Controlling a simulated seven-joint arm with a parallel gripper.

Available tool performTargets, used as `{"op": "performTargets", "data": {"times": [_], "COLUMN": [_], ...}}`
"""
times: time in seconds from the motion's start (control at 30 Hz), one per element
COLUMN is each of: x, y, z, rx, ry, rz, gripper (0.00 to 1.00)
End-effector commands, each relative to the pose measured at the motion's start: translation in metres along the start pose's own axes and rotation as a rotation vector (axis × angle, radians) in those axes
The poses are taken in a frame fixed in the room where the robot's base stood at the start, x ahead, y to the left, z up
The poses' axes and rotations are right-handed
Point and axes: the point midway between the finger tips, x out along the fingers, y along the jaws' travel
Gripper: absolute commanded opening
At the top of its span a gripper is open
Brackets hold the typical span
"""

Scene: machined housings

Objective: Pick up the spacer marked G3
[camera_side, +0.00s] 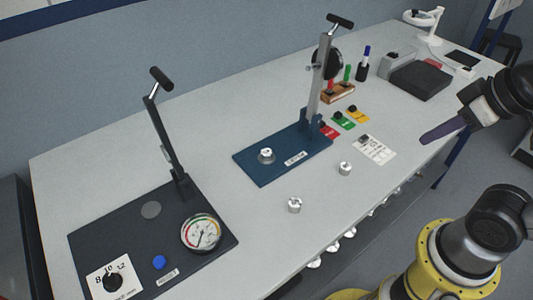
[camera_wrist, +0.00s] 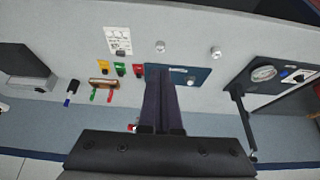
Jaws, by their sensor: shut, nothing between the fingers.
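Two small silvery spacers stand on the bench. One spacer (camera_side: 294,205) is nearer the dark gauge plate and also shows in the wrist view (camera_wrist: 216,52). The other spacer (camera_side: 345,168) is nearer the white card and also shows in the wrist view (camera_wrist: 160,46). A similar round metal part (camera_side: 266,155) sits on the blue press base. Any markings are too small to read, so I cannot tell which is G3. My gripper (camera_side: 424,140) is shut and empty, above the bench's front right, apart from the spacers. Its dark fingers (camera_wrist: 158,72) lie together in the wrist view.
The blue press base (camera_side: 252,172) carries a tall lever. The dark plate (camera_side: 90,240) has a gauge (camera_side: 201,233) and another lever. Coloured cards, a white card (camera_side: 374,149) and a wooden pen holder (camera_side: 338,92) lie right of the blue base. Bench around the two spacers is clear.

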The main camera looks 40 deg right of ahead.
Motion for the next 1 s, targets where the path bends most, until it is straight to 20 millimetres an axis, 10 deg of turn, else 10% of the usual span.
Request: {"op": "performTargets", "data": {"times": [0.37,0.77,1.0], "x": [0.0,0.0,0.0], "y": [0.0,0.0,0.0], "z": [0.0,0.0,0.0], "rx": [0.0,0.0,0.0], "ry": [0.0,0.0,0.0], "rz": [0.0,0.0,0.0], "gripper": [0.0,0.72,0.72]}}
